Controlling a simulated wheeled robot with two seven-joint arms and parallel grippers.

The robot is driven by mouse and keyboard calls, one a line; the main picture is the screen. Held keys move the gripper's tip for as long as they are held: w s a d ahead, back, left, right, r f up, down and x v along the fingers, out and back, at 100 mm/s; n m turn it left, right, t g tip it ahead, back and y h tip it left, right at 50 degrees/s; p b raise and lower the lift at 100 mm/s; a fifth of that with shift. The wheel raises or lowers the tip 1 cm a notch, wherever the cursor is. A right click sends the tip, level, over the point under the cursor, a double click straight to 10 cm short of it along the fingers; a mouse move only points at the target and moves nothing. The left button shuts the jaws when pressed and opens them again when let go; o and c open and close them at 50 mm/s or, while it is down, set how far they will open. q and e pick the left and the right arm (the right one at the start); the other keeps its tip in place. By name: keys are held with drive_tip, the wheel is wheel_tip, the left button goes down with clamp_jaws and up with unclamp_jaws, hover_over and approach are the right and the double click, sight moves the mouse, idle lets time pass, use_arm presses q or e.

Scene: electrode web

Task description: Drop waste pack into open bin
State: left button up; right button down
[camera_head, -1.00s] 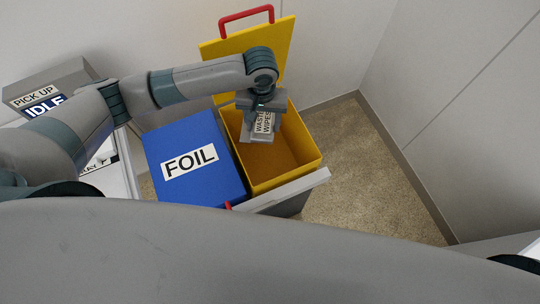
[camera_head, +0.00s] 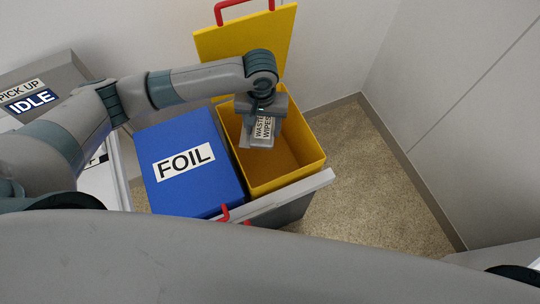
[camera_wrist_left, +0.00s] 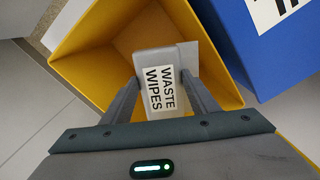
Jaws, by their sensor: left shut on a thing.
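The waste pack (camera_head: 263,131) is a grey pack with a white label reading "WASTE WIPES". My left gripper (camera_head: 264,118) is shut on it and holds it over the open yellow bin (camera_head: 297,176). In the left wrist view, the pack (camera_wrist_left: 160,88) sits between the two fingers of the gripper (camera_wrist_left: 160,100), with the yellow bin walls (camera_wrist_left: 95,50) around and beyond it. The bin's yellow lid (camera_head: 245,48) with a red handle stands raised at the back. How far the pack is below the rim is hard to tell. My right gripper is not in view.
A blue box labelled "FOIL" (camera_head: 188,164) stands right beside the yellow bin on the left, its lid closed. A grey unit reading "PICK UP" and "IDLE" (camera_head: 45,90) is at the far left. Walls rise behind and to the right; speckled floor (camera_head: 365,180) is clear.

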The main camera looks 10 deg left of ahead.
use_arm(q)
drive_tip(key=o, duration=1.1)
drive_tip(key=shift+o, duration=0.2)
drive_tip(key=shift+r, duration=0.1)
wheel_tip(320, 180, up, 17)
drive_tip(key=b, duration=0.2)
drive_tip(key=shift+r, duration=0.15)
